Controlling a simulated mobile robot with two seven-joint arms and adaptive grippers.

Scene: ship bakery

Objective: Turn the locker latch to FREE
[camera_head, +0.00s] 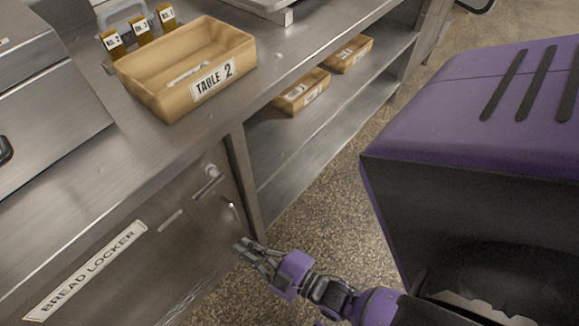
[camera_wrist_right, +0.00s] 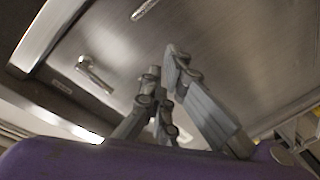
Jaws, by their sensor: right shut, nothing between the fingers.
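The locker door carries a white BREAD LOCKER label (camera_head: 85,270) and a metal lever latch (camera_head: 208,182) near its top right corner. The latch also shows in the right wrist view (camera_wrist_right: 94,73), left of the fingers. Its setting cannot be read; a small plate (camera_wrist_right: 62,86) beside it is too blurred to read. My right gripper (camera_head: 243,250) is below and to the right of the latch in the head view, near the door's right edge. It is shut and empty, with its fingers (camera_wrist_right: 162,68) apart from the latch. My left gripper is out of view.
A TABLE 2 box (camera_head: 150,88) stands on the steel counter (camera_head: 130,165), near several numbered yellow tags (camera_head: 142,30). Two more boxes (camera_head: 303,92) (camera_head: 349,54) sit on the shelf to the right. Speckled floor (camera_head: 330,190) is open beside the shelves.

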